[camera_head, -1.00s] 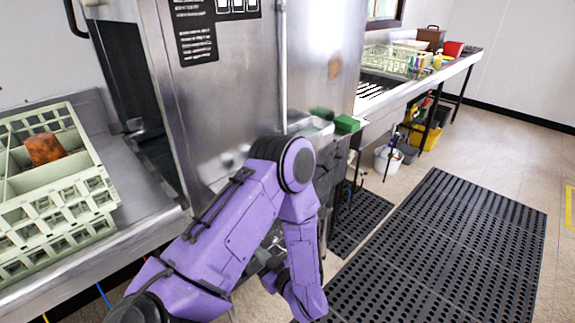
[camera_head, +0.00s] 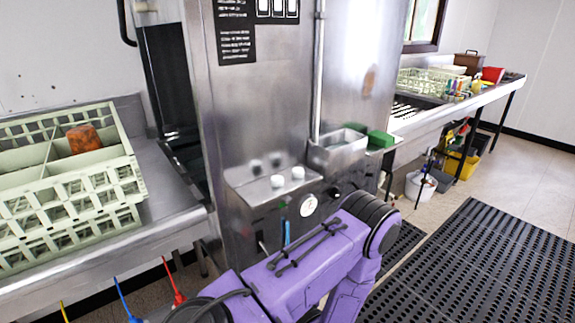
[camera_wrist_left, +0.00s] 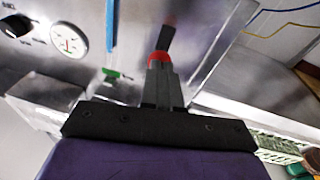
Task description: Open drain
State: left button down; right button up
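The steel dish machine (camera_head: 262,120) stands in the middle of the head view. Its lower front panel carries a dial gauge (camera_head: 308,205), a blue strip (camera_head: 287,233) and a small lever (camera_head: 262,243). No part is clearly labelled as the drain. My purple left arm covers the lower panel, and its gripper is hidden in the head view. In the left wrist view my left gripper's fingers (camera_wrist_left: 160,82) are together, pointing at the panel. A red piece (camera_wrist_left: 158,57) and a blurred dark bar (camera_wrist_left: 168,36) lie just beyond the fingertips; contact is unclear. My right gripper is out of view.
A pale green rack (camera_head: 75,205) holding an orange-brown item (camera_head: 84,138) sits on the left counter. Red (camera_head: 172,285) and blue (camera_head: 123,300) hanging things show below it. A steel tray (camera_head: 338,148) juts from the machine. Black mats (camera_head: 470,265) cover the right floor.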

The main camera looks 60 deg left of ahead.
pick_arm(q)
jog(key=shift+s+a+f+y+b, duration=0.1)
jog(key=shift+a+f+y+b, duration=0.1)
jog(key=shift+y+b, duration=0.1)
dwell(0.6)
dwell(0.3)
jog(key=d+r+p, duration=0.1)
jog(key=d+r, duration=0.1)
jog(key=d, duration=1.1)
jog(key=shift+w+r, duration=0.4)
